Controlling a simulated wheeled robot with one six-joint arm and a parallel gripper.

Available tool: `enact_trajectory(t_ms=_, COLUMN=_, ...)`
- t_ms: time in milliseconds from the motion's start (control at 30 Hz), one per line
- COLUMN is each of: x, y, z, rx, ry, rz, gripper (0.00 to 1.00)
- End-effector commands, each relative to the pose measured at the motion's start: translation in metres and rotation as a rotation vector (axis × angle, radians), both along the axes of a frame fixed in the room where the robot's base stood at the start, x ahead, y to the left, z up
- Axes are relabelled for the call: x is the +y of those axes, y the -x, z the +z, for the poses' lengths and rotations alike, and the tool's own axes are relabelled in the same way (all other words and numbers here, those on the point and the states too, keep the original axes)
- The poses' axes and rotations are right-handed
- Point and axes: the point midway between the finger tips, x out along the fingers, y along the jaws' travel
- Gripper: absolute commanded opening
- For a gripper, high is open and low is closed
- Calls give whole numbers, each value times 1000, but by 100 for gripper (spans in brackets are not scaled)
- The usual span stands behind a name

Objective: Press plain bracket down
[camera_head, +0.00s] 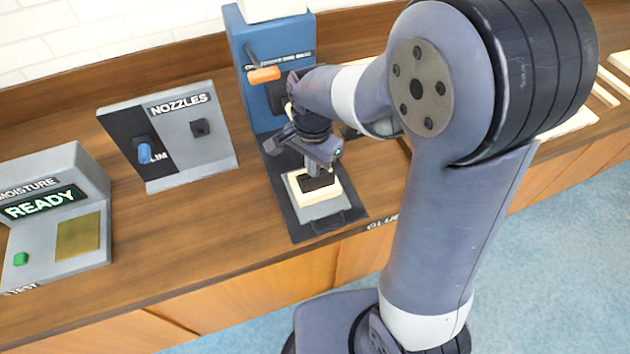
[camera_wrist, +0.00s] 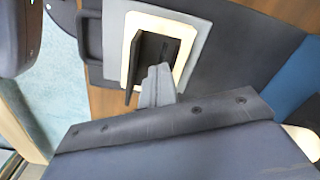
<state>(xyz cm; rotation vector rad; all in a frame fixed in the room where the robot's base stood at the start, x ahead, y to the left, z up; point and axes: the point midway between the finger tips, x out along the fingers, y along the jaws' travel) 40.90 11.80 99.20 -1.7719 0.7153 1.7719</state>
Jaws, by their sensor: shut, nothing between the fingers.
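A small dark bracket (camera_head: 320,183) lies on a cream block (camera_head: 318,197), which sits on a grey plate on the blue station's dark base (camera_head: 298,232). In the wrist view the bracket (camera_wrist: 134,72) shows an upright flange and a flat part inside the cream block's outline (camera_wrist: 128,35). My gripper (camera_head: 308,168) is shut and empty, pointing down right over the bracket. Its closed fingertips (camera_wrist: 158,75) reach the bracket's edge in the wrist view. I cannot tell whether they touch it. My gripper hides part of the bracket.
The blue station (camera_head: 252,70) stands behind, with an orange-handled lever (camera_head: 264,75). To the left are a nozzle panel (camera_head: 185,165) and a moisture tester (camera_head: 40,240) reading READY. The wooden counter (camera_head: 200,240) is clear between them. The counter's front edge is close.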

Motion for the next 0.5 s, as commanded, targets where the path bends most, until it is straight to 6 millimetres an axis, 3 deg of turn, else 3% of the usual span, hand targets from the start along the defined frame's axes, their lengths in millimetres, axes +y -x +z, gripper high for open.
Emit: enact_trajectory(t_ms=500, x=0, y=0, z=-9, rx=0, ry=0, rz=0, gripper=0)
